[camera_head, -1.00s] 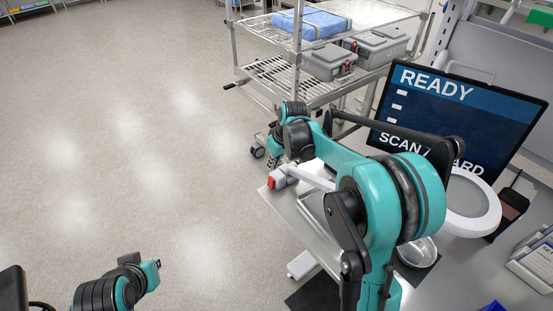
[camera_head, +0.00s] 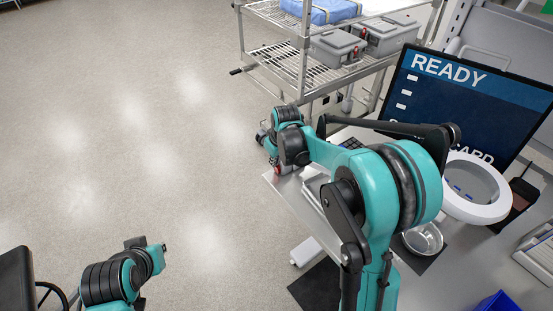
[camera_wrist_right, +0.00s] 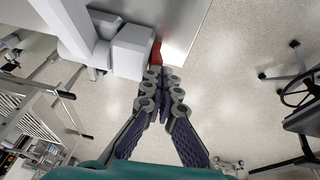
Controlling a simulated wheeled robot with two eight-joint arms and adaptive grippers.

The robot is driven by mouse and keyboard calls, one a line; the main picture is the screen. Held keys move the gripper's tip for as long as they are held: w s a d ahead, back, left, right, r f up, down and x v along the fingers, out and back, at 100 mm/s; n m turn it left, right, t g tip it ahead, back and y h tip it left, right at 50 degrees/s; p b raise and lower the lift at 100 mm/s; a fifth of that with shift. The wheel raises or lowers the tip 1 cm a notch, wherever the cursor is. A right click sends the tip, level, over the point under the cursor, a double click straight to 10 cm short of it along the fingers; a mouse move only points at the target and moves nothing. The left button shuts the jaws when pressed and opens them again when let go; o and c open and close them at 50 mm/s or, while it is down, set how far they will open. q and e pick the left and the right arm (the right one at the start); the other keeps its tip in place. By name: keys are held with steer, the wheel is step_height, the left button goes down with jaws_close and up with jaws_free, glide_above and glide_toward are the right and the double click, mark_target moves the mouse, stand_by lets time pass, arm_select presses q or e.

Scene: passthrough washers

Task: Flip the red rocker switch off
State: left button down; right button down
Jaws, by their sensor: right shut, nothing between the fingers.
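The red rocker switch (camera_wrist_right: 156,53) shows in the right wrist view as a small red part on the edge of a white box-shaped housing. In the head view the red switch (camera_head: 278,170) is a small red spot, mostly covered by my right wrist and gripper. My right gripper (camera_wrist_right: 160,72) is shut and empty, its fingertips right at the near end of the red part. I cannot tell whether they touch. In the head view my right gripper (camera_head: 273,160) is small and partly hidden. Which way the rocker is tilted does not show. Only links of my left arm are visible.
A monitor (camera_head: 470,105) reading READY, a ring-shaped magnifier lamp (camera_head: 480,207) and a metal bowl (camera_head: 424,238) stand on the right. A wire cart (camera_head: 290,68) with grey cases stands behind. A chair (camera_wrist_right: 300,120) shows in the wrist view. Floor at left is clear.

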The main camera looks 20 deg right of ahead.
steer(key=shift+d, duration=0.15)
steer(key=shift+w+d, duration=0.1)
steer(key=shift+d, duration=0.1)
steer(key=shift+w+d+r, duration=0.1)
steer(key=shift+w+d, duration=0.15)
steer(key=shift+d, duration=0.25)
steer(key=shift+r, duration=0.1)
